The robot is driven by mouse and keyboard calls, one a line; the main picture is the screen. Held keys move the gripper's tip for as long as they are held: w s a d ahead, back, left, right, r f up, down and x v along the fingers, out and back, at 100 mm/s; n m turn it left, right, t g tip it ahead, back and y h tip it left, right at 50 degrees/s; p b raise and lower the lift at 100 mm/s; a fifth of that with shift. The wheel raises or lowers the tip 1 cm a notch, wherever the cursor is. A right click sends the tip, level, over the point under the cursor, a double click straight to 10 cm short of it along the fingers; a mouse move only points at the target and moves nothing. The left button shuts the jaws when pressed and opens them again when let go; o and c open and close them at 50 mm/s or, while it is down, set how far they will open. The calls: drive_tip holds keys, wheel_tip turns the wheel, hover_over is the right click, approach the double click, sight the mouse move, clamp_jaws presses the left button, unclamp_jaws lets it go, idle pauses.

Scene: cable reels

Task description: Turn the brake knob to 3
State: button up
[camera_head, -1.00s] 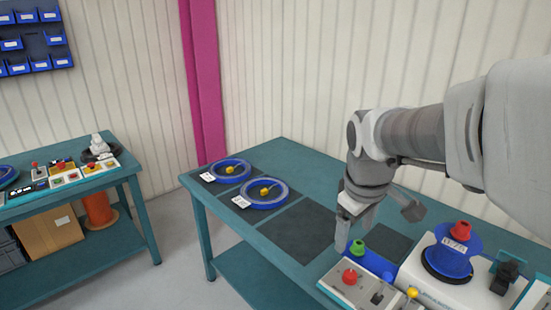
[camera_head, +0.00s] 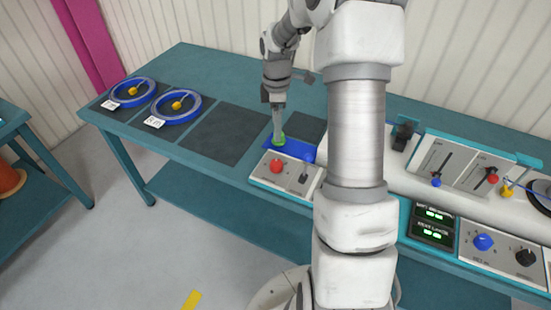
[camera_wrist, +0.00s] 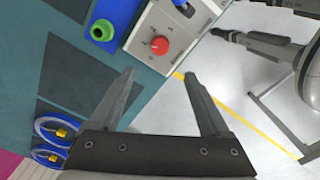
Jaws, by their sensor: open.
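A red knob (camera_head: 277,166) sits on a light grey control box (camera_head: 262,180) at the bench's front edge. In the wrist view the red knob (camera_wrist: 160,45) has small marks around it, too small to read; which knob is the brake knob I cannot tell for certain. My gripper (camera_head: 279,128) points down above the bench, near a green ring-shaped piece (camera_head: 279,141) on a blue base. In the wrist view my gripper (camera_wrist: 158,78) is open and empty, with the red knob beyond the fingertips and the green piece (camera_wrist: 103,30) to the upper left.
Two blue reels (camera_head: 177,107) lie on dark mats to the left; an empty mat (camera_head: 225,135) is nearer. At right are sliders (camera_head: 436,182), a blue knob (camera_head: 483,242) and a black knob (camera_head: 526,257). My arm hides the middle.

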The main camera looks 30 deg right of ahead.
sight(276, 163)
wheel_tip(276, 163, down, 15)
drive_tip(key=shift+f, duration=0.2)
idle(0.3)
clamp_jaws()
